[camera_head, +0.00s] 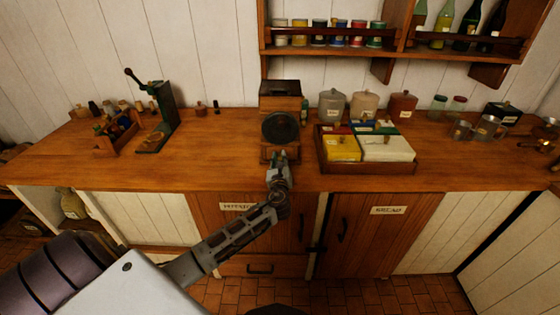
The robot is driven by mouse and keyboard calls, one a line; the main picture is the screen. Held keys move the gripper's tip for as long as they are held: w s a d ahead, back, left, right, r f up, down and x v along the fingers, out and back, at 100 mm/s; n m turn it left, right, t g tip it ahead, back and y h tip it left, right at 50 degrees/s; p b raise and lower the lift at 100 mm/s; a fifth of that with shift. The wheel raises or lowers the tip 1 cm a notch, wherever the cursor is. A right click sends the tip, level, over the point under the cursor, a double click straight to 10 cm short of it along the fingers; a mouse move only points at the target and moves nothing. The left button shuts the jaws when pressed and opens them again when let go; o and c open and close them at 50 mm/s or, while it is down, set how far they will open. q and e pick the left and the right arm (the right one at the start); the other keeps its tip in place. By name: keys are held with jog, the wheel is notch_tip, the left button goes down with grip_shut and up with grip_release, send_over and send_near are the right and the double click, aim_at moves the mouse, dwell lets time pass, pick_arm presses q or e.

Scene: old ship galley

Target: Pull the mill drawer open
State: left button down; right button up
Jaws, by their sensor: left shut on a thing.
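The mill (281,95) is a wooden box-shaped body standing on the wooden counter, with a dark round disc on its front. Its lower front, where the drawer is, lies right behind my left gripper (277,160) and is partly hidden by it. My left arm reaches in from the lower left, and the left gripper is shut on a small part at the drawer's front, likely its knob. The gripper hides how far the drawer stands out from the body. My right gripper is not in view.
A wooden tray (368,168) with yellow and white boxes stands close to the mill's right. Canisters (332,105) stand behind it. A green hand-cranked device (165,110) and a small rack (116,138) stand to the left. The counter (215,165) between is clear. Shelves hang above.

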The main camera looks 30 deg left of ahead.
pick_arm(q)
jog(key=shift+s, duration=0.1)
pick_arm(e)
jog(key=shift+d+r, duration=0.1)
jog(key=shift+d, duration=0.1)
pick_arm(q)
jog(key=shift+s+d+p, duration=0.35)
jog(key=shift+s, duration=0.15)
jog(key=p+v, duration=0.2)
jog(key=v, duration=0.4)
jog(key=shift+d, duration=0.1)
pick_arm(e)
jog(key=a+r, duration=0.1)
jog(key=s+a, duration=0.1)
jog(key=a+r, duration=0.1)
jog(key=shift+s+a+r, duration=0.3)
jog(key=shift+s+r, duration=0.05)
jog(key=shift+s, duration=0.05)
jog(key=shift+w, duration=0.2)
pick_arm(q)
jog(key=c, duration=1.3)
grip_release()
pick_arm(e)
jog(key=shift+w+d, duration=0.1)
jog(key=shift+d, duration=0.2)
pick_arm(q)
jog(key=shift+o, duration=0.2)
jog(key=v, duration=1.2)
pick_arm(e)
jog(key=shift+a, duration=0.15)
